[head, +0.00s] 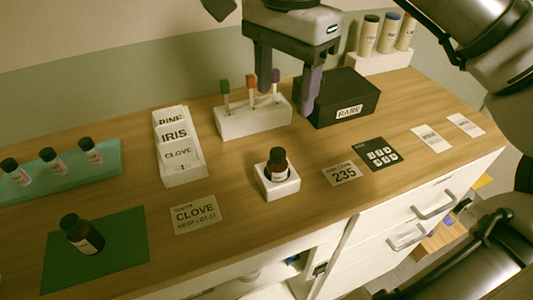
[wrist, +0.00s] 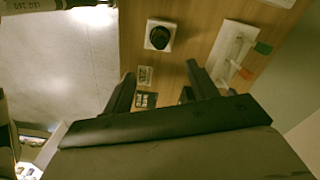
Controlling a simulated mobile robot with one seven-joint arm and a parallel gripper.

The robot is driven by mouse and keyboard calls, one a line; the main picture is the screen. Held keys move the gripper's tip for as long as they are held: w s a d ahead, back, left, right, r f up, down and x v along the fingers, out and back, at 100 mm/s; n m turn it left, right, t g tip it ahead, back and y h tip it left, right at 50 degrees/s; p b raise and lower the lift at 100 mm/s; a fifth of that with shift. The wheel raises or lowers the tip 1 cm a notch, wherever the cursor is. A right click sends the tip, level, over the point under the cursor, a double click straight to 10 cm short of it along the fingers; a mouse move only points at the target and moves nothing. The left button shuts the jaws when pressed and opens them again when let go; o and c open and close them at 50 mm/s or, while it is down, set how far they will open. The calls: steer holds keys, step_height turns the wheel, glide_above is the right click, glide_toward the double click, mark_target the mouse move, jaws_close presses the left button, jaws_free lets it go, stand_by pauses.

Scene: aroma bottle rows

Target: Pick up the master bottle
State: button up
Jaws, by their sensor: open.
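A small dark brown bottle (head: 278,162) with a black cap stands upright in a white square holder (head: 280,187) at mid-counter. In the wrist view this bottle (wrist: 158,37) shows from above, ahead of the fingertips. Another dark bottle (head: 80,234) stands on a green mat (head: 120,246) at the lower left. Neither bottle's label is readable, so I cannot tell which is the master bottle. My gripper (head: 285,98) is open and empty, above and behind the holder, in front of the black RARE box; its fingers also show in the wrist view (wrist: 160,80).
A white rack (head: 240,128) with colour-topped sticks stands near my fingers, beside the RARE box (head: 345,98). A card box (head: 185,168) stands left of the holder. A teal tray (head: 50,184) holds three bottles. Flat cards, including CLOVE (head: 196,213), lie around the holder.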

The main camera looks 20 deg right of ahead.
mark_target(278, 152)
steer(key=f, duration=0.7)
steer(key=shift+s+d+f, duration=0.15)
steer(key=shift+d+f, duration=0.05)
steer(key=shift+f, duration=0.15)
steer(key=shift+a+f+p, duration=0.15)
steer(key=shift+f+p, duration=0.05)
steer(key=shift+f, duration=0.8)
steer(key=shift+a+f+p, duration=0.2)
steer(key=shift+f+p, duration=0.05)
steer(key=shift+f, duration=0.7)
steer(key=shift+a+f+p, duration=0.15)
steer(key=shift+f+p, duration=0.05)
steer(key=shift+f, duration=0.8)
steer(key=c, duration=1.1)
